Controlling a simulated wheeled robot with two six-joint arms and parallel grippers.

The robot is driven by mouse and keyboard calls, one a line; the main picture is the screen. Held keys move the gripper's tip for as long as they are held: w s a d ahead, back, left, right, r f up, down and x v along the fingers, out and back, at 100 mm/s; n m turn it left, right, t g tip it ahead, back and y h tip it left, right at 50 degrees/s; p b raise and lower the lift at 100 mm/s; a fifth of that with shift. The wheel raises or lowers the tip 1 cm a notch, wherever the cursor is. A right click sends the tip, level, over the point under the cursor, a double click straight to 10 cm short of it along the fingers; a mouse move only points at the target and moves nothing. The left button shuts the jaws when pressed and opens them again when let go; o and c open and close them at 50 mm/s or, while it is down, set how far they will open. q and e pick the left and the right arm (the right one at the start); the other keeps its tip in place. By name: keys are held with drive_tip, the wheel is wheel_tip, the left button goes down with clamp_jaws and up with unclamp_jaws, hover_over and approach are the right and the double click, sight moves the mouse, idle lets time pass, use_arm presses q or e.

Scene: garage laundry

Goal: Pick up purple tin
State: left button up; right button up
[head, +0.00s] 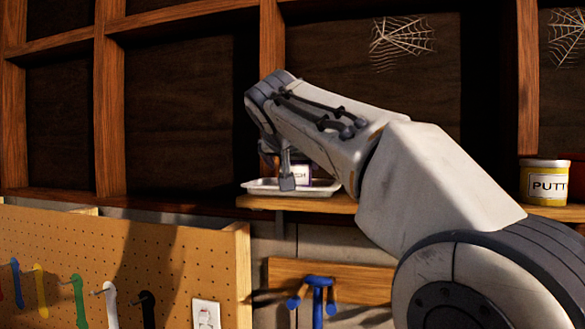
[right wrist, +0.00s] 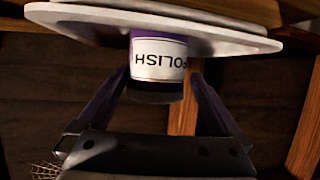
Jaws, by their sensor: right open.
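The purple tin (head: 304,164) stands in the white tray (head: 262,189) on the wooden shelf in the head view, partly hidden behind my right gripper (head: 287,183). In the right wrist view, which is upside down, the tin (right wrist: 157,88) shows its white POLISH label below the pale tray (right wrist: 225,40). My right gripper (right wrist: 161,80) is open there, one finger on each side of the tin. Gaps show between the fingers and the tin's sides, so it is not gripped. My left gripper is in neither view.
A yellow putty tin (head: 544,181) stands farther right on the shelf (head: 335,204). A pegboard (head: 150,255) with hanging tools is below left. A blue tool (head: 318,292) hangs under the shelf. Wooden wall studs (head: 108,110) rise behind; the shelf between the tray and putty tin is hidden by my arm.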

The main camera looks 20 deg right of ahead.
sight(295, 170)
drive_tip(key=p+x, duration=0.2)
drive_tip(key=x, duration=0.1)
drive_tip(key=shift+w+d+f, duration=0.15)
drive_tip(key=shift+w+f, duration=0.05)
drive_tip(key=shift+w, duration=0.05)
drive_tip(key=shift+w+d+f, duration=0.15)
drive_tip(key=shift+w+f, duration=0.1)
drive_tip(key=shift+c, duration=0.3)
drive_tip(key=shift+r, duration=0.1)
drive_tip(key=c, duration=1.5)
